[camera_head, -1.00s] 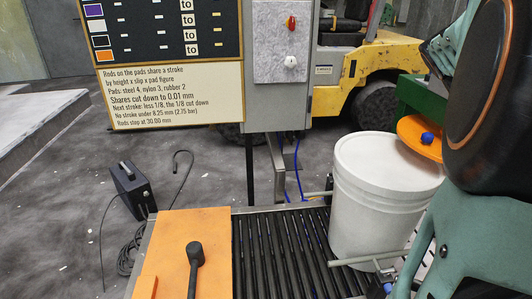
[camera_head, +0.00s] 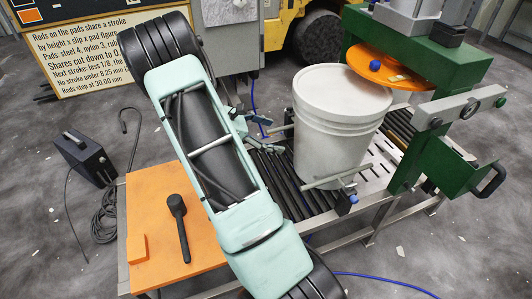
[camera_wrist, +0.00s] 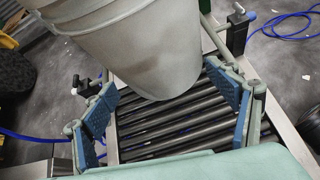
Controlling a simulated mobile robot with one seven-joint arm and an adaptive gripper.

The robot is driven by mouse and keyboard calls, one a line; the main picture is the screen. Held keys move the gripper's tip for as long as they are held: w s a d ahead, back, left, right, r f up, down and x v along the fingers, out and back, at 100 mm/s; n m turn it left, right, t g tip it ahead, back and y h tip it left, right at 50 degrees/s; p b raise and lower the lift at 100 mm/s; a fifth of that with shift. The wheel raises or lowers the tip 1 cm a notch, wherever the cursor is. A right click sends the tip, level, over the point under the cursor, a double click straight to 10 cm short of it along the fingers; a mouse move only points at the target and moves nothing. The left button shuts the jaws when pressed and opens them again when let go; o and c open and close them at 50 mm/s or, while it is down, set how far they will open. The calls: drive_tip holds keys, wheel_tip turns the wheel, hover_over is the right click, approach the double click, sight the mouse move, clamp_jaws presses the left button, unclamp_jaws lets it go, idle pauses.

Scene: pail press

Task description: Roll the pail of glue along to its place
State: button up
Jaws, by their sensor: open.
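The white pail (camera_head: 335,125) stands upright on the black roller conveyor (camera_head: 280,185), just left of the green press (camera_head: 440,55). An orange disc with a blue knob (camera_head: 392,70) is at the press, just beyond the pail's rim. My gripper (camera_head: 268,134) is open and empty at the pail's left side, low over the rollers. In the wrist view, its blue-padded fingers (camera_wrist: 167,108) are spread wide, with the pail (camera_wrist: 145,50) ahead of them. I cannot tell whether a fingertip touches it. A slotted plate (camera_head: 378,158) lies right of the pail, under the press.
Pale guide bars (camera_head: 330,178) flank the pail. An orange table (camera_head: 155,205) with a black mallet (camera_head: 178,220) and an orange block (camera_head: 138,248) adjoins the rollers. A black box (camera_head: 85,155) stands on the floor. A green handled bracket (camera_head: 465,168) sticks out at right.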

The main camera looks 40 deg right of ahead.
drive_tip(key=d+f+n+b, duration=0.1)
drive_tip(key=d+f+b, duration=0.1)
drive_tip(key=f, duration=0.5)
drive_tip(key=d+f+b, duration=0.3)
drive_tip(key=f, duration=0.5)
drive_tip(key=shift+s+d+f+n+h, duration=0.15)
drive_tip(key=shift+d+f+n+h, duration=0.15)
drive_tip(key=shift+d+n, duration=0.1)
drive_tip(key=shift+s+d+r+b, duration=0.1)
drive_tip(key=shift+s+d+b, duration=0.6)
drive_tip(key=shift+d, duration=2.3)
drive_tip(key=shift+s+d+f+b, duration=0.1)
drive_tip(key=shift+s+d, duration=1.2)
drive_tip(key=shift+d, duration=1.75)
drive_tip(key=shift+s+d+r+b, duration=0.1)
drive_tip(key=shift+s+d+b, duration=0.6)
drive_tip(key=shift+d, duration=2.3)
drive_tip(key=shift+s+p, duration=0.3)
drive_tip(key=shift+s, duration=0.1)
